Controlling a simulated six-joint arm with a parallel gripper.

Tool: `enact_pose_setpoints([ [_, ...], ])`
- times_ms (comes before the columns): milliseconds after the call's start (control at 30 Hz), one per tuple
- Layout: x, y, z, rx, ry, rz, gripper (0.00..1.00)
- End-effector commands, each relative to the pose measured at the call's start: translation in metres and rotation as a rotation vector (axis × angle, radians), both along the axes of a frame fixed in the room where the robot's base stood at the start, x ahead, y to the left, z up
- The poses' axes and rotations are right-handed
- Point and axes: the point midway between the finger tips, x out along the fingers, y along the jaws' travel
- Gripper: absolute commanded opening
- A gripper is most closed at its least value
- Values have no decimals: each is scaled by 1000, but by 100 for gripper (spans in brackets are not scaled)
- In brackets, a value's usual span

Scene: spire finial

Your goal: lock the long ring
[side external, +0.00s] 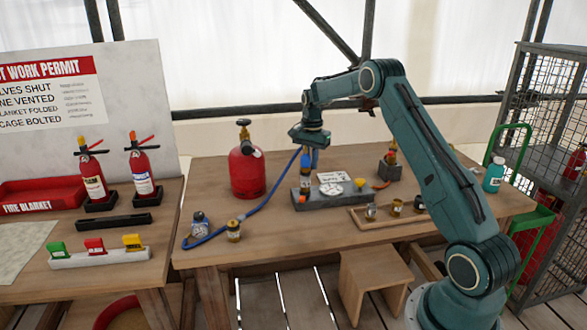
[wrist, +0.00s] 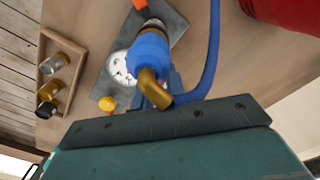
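A blue ring-like collar (wrist: 150,48) with a brass elbow (wrist: 153,88) at its end stands on the grey fixture block (wrist: 172,22). In the side external view the blue collar (side external: 304,161) sits above an orange part of the same block (side external: 325,197). A round white gauge (side external: 331,188) lies beside it. My gripper (side external: 314,158) points down right at the collar, with its fingers beside or around it; I cannot tell whether they touch. The fingertips are mostly hidden in the wrist view. Which ring is the long one is not clear.
A blue hose (side external: 262,205) runs from the fitting across the table. A red gas cylinder (side external: 247,172) stands left of the block. A wooden tray (side external: 388,222) of small fittings lies to the right. A yellow knob (wrist: 108,103) is close beside the gauge.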

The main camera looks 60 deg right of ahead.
Motion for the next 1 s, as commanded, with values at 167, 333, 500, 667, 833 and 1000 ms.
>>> enact_pose_setpoints([
  [167, 0, 0, 0, 0, 1, 3, 0],
  [333, 1, 0, 0, 0, 1, 29, 0],
  [500, 3, 0, 0, 0, 1, 92, 0],
  [667, 7, 1, 0, 0, 0, 190, 0],
  [833, 12, 3, 0, 0, 1, 330, 0],
  [1000, 18, 6, 1, -1, 0, 490, 0],
])
